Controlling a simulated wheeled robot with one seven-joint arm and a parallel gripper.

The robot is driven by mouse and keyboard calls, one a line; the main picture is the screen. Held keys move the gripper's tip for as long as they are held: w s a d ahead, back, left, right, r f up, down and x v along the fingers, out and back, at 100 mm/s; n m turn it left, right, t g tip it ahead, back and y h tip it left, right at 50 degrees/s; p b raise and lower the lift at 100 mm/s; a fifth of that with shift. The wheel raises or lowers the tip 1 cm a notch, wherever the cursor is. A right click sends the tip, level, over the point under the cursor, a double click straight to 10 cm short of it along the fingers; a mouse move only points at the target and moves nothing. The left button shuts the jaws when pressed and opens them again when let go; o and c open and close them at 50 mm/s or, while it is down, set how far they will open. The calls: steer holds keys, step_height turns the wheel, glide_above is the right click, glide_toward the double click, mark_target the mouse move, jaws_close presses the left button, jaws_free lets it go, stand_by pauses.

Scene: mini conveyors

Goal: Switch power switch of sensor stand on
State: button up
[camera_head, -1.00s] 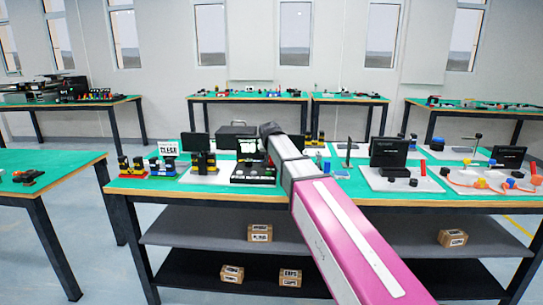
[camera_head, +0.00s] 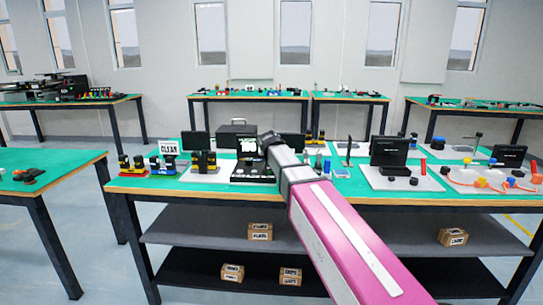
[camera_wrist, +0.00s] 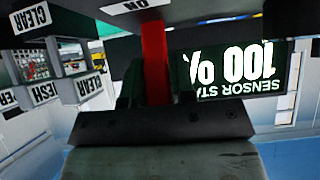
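The sensor stand (camera_head: 252,171) is a black unit with a small screen on the middle table in the head view. In the wrist view, which is upside down, its screen (camera_wrist: 235,68) reads "SENSOR STA…" and "100 %". A red switch lever (camera_wrist: 155,55) stands beside the screen, with an "ON" label (camera_wrist: 136,6) near its visible end. My gripper (camera_wrist: 158,92) has its dark fingers close against both sides of the lever and appears shut on it. The lever's lower part in the picture is hidden by the gripper body. In the head view my arm hides the fingertips.
A "CLEAN" sign (camera_head: 168,147), black-and-yellow parts and a dark monitor (camera_head: 195,142) stand left of the sensor stand. A black screen unit (camera_head: 390,151) on a white board stands to the right. Cardboard boxes (camera_head: 260,231) lie on the shelves below.

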steer(key=o, duration=0.3)
steer(key=v, duration=1.1)
